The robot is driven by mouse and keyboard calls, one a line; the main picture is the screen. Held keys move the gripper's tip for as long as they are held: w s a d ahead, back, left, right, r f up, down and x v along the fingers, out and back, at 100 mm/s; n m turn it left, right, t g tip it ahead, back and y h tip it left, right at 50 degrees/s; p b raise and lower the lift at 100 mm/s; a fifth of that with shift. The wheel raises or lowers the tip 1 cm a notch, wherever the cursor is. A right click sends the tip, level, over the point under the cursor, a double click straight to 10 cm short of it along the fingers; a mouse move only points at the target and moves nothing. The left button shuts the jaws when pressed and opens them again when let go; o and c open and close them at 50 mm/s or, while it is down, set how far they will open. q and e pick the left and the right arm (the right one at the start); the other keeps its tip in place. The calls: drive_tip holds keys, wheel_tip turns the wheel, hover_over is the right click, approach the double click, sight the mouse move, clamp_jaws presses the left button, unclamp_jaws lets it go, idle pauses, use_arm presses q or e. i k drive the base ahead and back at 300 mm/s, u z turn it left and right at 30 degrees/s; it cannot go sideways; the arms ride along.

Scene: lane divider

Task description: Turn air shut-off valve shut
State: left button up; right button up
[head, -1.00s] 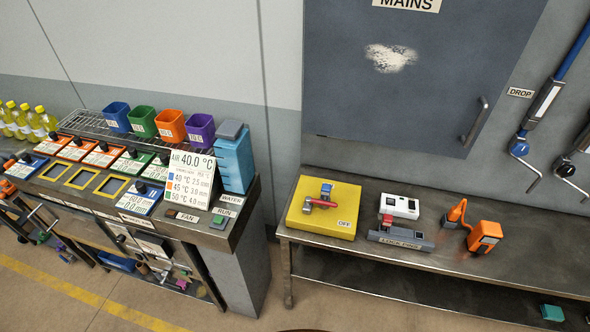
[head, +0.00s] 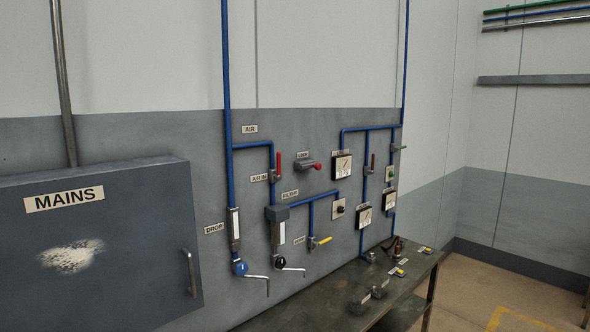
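A valve with a red lever (head: 278,163) sits on a blue pipe on the wall panel, beside a label (head: 259,178) that seems to read AIR IN. Its lever stands upright, in line with the vertical pipe run. An AIR label (head: 250,129) is above it. A second valve with a yellow lever (head: 320,242) is lower on the panel, its lever slanting sideways. A dark red lever (head: 372,163) stands upright on a pipe further right. Neither of my grippers is in view.
A grey MAINS cabinet (head: 100,255) juts out at left. A red-tipped fitting (head: 308,166), gauges (head: 342,166) and a blue-bowled filter (head: 240,268) with a crank are on the panel. A metal bench (head: 390,300) with small parts runs below. Floor is open at right.

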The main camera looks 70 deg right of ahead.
sight(278, 177)
drive_tip(key=z, duration=2.2)
drive_tip(key=i, duration=0.45)
drive_tip(key=u, duration=0.05)
